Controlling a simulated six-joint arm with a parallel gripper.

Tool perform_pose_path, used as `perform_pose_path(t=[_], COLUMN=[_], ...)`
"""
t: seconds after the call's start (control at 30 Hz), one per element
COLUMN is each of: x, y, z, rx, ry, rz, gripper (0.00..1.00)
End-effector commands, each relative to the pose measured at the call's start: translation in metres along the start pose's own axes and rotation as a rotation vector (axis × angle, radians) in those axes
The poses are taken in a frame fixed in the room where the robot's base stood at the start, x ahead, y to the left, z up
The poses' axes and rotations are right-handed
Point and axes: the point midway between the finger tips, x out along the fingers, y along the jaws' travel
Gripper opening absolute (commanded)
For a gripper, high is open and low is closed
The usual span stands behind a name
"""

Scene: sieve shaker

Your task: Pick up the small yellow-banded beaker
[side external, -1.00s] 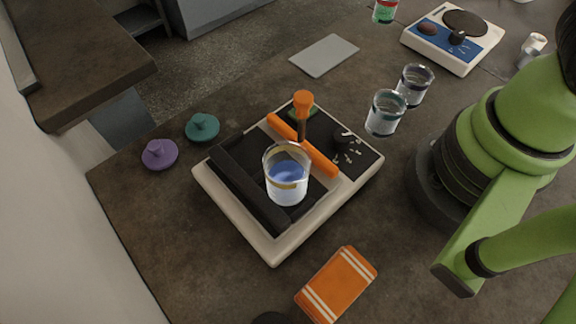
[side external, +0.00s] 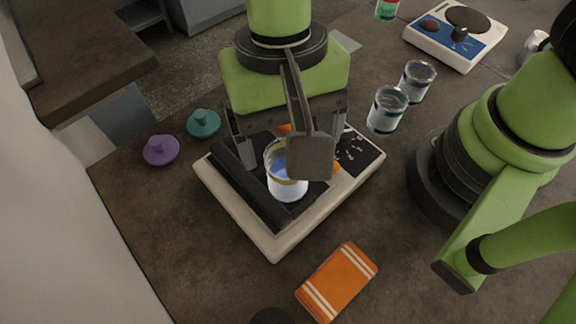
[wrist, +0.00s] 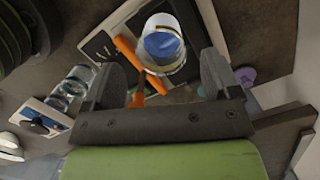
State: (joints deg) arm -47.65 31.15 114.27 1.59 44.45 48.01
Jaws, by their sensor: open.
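The yellow-banded beaker (side external: 287,184) is clear glass with blue contents. It stands upright on the black platform of the shaker (side external: 275,243), and its right side is partly hidden by a finger in the side view. My gripper (side external: 277,158) is open above the shaker, with its fingers pointing down. One finger is left of the beaker and the other overlaps its right side in the picture. In the wrist view the beaker (wrist: 162,48) shows beyond the fingertips, between them in line, and nothing is held.
An orange bar (wrist: 140,66) and orange-topped knob stand by the beaker on the shaker. Two glass beakers (side external: 387,110) (side external: 416,82) stand right of it. Purple (side external: 160,151) and teal (side external: 204,123) lids lie left. An orange striped item (side external: 337,283) lies in front; a hotplate (side external: 455,40) stands behind.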

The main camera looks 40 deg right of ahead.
Motion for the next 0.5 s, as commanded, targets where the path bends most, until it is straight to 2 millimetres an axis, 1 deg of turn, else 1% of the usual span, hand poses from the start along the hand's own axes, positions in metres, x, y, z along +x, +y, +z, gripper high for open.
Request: perform_pose_path(t=[0.03,0.1,0.23,0.33,0.5], x=[0.009,0.021,0.036,0.04,0.04], y=[0.001,0.0,-0.001,-0.001,-0.001], z=[-0.001,-0.003,-0.003,-0.003,-0.003], rx=[0.0,0.001,0.0,0.001,0.0], ry=[-0.002,-0.002,-0.002,0.0,0.0], rz=[0.007,0.007,0.004,0.002,0.0], gripper=[0.82,0.82,0.82,0.82,0.82])
